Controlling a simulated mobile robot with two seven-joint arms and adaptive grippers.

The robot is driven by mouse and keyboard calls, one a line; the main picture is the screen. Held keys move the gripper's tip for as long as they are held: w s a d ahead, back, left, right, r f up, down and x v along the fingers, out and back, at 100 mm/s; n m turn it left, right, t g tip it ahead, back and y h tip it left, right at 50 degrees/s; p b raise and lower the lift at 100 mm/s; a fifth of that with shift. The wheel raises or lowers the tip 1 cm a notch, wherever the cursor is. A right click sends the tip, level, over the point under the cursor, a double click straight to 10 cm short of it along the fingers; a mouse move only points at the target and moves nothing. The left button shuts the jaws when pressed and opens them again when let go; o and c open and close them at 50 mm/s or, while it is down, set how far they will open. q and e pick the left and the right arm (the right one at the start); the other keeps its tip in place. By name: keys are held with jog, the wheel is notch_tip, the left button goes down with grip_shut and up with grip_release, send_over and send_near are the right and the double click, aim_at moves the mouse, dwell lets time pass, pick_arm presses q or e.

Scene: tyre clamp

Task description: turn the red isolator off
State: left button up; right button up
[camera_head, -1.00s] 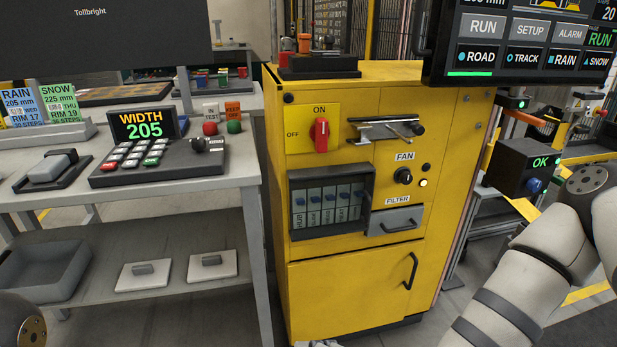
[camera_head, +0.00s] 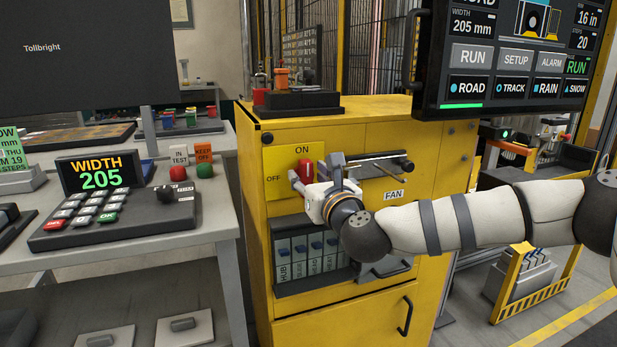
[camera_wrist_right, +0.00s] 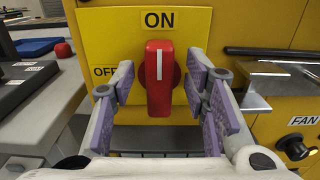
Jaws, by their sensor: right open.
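The red isolator (camera_head: 305,168) is a handle on a yellow plate (camera_head: 280,186) on the yellow cabinet's front. In the right wrist view the isolator (camera_wrist_right: 159,78) stands upright, its white line pointing up to ON; the OFF label is to its left. My right gripper (camera_wrist_right: 161,92) is open, with one purple-padded finger on each side of the handle. A gap shows on both sides, so the pads appear apart from it. In the head view the right gripper (camera_head: 310,185) is in front of the plate and partly hides the handle. My left gripper is out of view.
A metal bracket with a dark rod (camera_head: 385,167) sticks out right of the isolator, close to my right gripper. The fan knob (camera_wrist_right: 296,147) is lower right. The keypad desk (camera_head: 190,238) stands left, and a large screen (camera_head: 515,60) hangs upper right.

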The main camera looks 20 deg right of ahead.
jog(key=shift+w, duration=0.35)
jog(key=shift+c, duration=0.6)
grip_shut()
